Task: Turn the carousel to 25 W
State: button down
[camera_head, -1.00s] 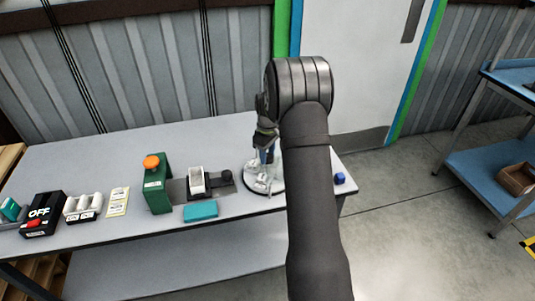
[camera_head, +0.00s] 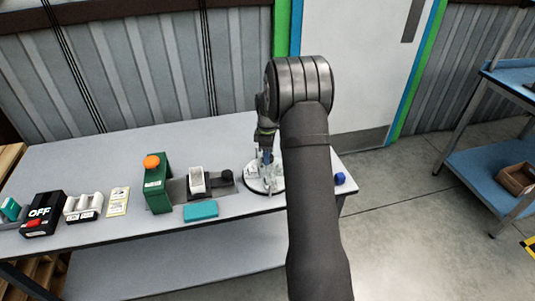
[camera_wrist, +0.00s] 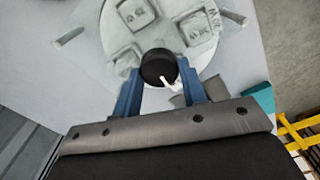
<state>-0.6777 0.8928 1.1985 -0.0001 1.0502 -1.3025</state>
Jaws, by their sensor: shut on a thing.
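The carousel (camera_head: 262,187) is a pale round disc near the right end of the table, partly hidden by my arm in the head view. In the wrist view the carousel (camera_wrist: 172,32) carries several pale square blocks, and light rods stick out at its rim. A black knob (camera_wrist: 158,64) with a white pointer mark stands on it. My gripper (camera_wrist: 160,82) has its blue fingers on either side of the knob and is shut on it. In the head view my gripper (camera_head: 267,153) points down over the disc. The lettering on the disc is too small to read surely.
Left of the carousel are a black-and-white fixture (camera_head: 197,180), a teal block (camera_head: 201,210), and a green stand (camera_head: 157,185) with an orange button. A black OFF box (camera_head: 42,214) is farther left. A small blue block (camera_head: 340,178) lies to the right. The back of the table is clear.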

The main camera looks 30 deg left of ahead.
jog(key=shift+n, duration=0.7)
jog(key=c, duration=0.9)
grip_release()
jog(key=shift+r, duration=0.1)
notch_tip(320, 180, up, 17)
jog(key=shift+r, duration=0.1)
notch_tip(320, 180, down, 18)
jog(key=shift+r, duration=0.25)
jog(key=shift+r, duration=0.1)
